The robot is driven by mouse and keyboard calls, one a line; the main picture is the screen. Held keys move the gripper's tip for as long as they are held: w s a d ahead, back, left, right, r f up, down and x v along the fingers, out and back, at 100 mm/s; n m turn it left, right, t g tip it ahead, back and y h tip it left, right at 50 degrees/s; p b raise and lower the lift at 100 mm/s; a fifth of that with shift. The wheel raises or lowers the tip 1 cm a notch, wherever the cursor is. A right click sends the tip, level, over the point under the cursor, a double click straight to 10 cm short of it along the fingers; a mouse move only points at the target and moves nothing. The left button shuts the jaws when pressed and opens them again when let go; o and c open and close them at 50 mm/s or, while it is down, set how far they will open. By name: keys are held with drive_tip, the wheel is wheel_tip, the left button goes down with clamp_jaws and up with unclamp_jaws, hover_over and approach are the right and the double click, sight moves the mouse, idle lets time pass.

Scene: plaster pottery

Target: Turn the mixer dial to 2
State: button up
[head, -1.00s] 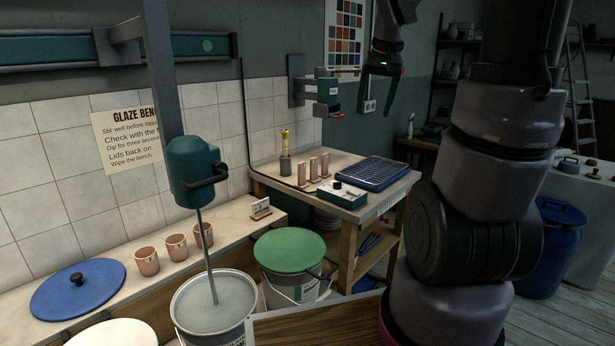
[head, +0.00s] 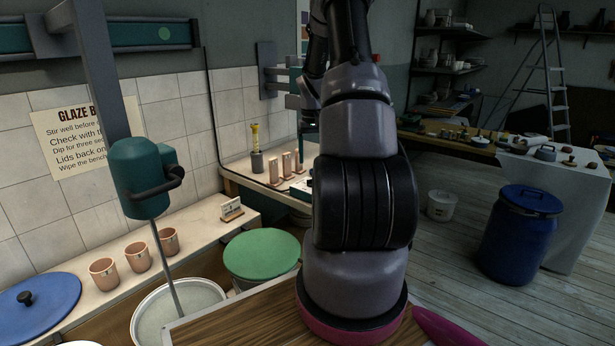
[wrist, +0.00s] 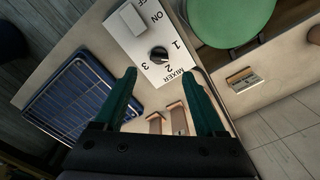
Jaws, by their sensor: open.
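The mixer control box (wrist: 152,38) shows in the wrist view, a white panel with the numbers 1, 2, 3, the word MIXER, and an ON/OFF switch (wrist: 126,20). Its black dial (wrist: 158,54) is at the middle of the panel, beside the numbers; I cannot tell which number it points at. My gripper (wrist: 158,74) is open, its two green fingers spread, with the dial just beyond the fingertips and nothing between them. In the head view, my arm hides most of the box.
A blue rack (wrist: 70,98) lies beside the box. Clay test pieces (wrist: 178,117) stand near the fingers. The green-lidded bucket (head: 262,254) stands by the bench. The stirrer (head: 142,180) dips into an open bucket (head: 150,318) at left.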

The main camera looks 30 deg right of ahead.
sight(311, 180)
wheel_tip(311, 180, down, 8)
drive_tip(key=shift+s, duration=0.1)
drive_tip(key=shift+c, duration=0.3)
clamp_jaws()
drive_tip(key=shift+m, duration=0.3)
drive_tip(key=m, duration=0.4)
drive_tip(key=shift+a+m, duration=0.1)
drive_tip(key=shift+m, duration=2.6)
